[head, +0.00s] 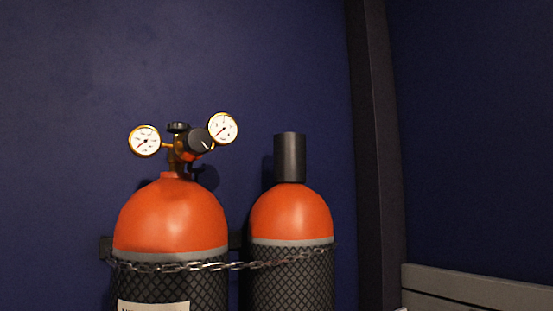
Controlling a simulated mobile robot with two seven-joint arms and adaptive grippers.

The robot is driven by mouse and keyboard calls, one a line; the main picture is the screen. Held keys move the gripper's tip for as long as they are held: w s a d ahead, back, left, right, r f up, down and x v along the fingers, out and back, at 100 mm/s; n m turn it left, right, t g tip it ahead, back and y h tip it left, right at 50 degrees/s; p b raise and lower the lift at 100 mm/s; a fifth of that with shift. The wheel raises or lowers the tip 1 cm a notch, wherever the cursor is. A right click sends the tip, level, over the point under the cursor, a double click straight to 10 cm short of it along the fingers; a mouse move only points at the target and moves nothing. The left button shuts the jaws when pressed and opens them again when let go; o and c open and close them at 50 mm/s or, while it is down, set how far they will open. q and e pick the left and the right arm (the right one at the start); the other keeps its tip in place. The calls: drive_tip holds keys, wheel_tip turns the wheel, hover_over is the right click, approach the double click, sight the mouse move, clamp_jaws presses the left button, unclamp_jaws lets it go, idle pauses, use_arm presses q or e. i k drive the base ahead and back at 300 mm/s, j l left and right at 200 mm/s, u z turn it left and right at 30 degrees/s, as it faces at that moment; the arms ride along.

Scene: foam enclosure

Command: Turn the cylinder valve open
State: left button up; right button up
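The left gas cylinder (170,220) has an orange domed top and a dark netted body with a pale label at the lower edge. A brass regulator (183,158) sits on its neck, with a round left gauge (145,141) and a round right gauge (222,128). A black round knob (200,141) with a white mark faces forward between the gauges. A smaller dark handwheel (178,127) sits on top, just left of that knob. Neither of my grippers shows in the head view.
A second orange-topped cylinder (291,213) with a black cap (290,157) stands close at the right. A metal chain (215,266) runs across both cylinders. A blue wall (70,80) is behind, with a dark post (376,150) at the right. The space above the gauges is clear.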

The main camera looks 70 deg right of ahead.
sight(175, 128)
drive_tip(key=z, duration=1.7)
drive_tip(key=k+z, duration=0.15)
drive_tip(key=i+l, duration=0.05)
